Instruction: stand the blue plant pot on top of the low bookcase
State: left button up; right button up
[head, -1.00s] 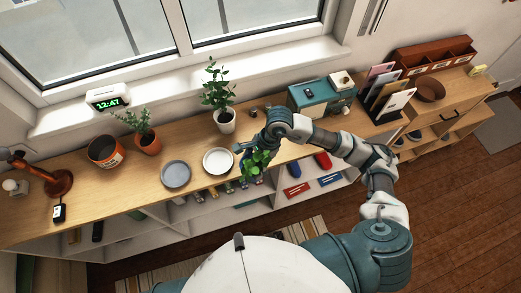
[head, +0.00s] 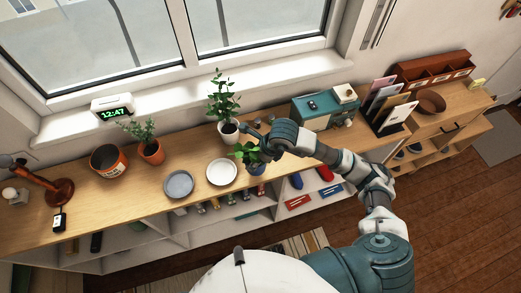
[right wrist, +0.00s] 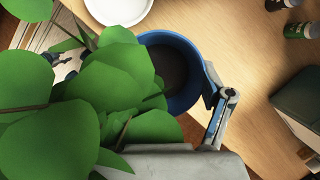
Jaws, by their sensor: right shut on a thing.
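The blue plant pot (head: 258,169) with its leafy green plant (head: 245,152) hangs from my right gripper (head: 265,155) at the front edge of the low bookcase (head: 120,194). In the right wrist view the blue pot (right wrist: 170,50) shows its dark soil, and a gripper finger (right wrist: 222,118) is at its rim. Large leaves hide the rest of the grip and much of the pot. The pot looks roughly upright; whether its base touches the wooden top I cannot tell. My left gripper is out of view.
A white plate (head: 222,172) and a grey plate (head: 179,184) lie left of the pot. A white-potted plant (head: 228,130) stands behind it, and a teal box (head: 322,112) stands to the right. Bare wood shows between the pot and the box.

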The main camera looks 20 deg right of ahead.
jog(key=w+d+f, duration=0.3)
jog(key=w+f, duration=0.1)
jog(key=shift+w+d+p, duration=0.1)
jog(key=shift+d+p, duration=0.25)
jog(key=shift+p, duration=0.05)
jog(key=shift+a, duration=0.3)
jog(key=o, duration=1.2)
jog(key=shift+a, duration=0.2)
jog(key=shift+o, duration=1)
jog(key=shift+a, duration=0.2)
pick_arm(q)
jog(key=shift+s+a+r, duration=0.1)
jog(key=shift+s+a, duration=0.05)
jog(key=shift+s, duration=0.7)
pick_arm(e)
jog(key=shift+a, duration=0.1)
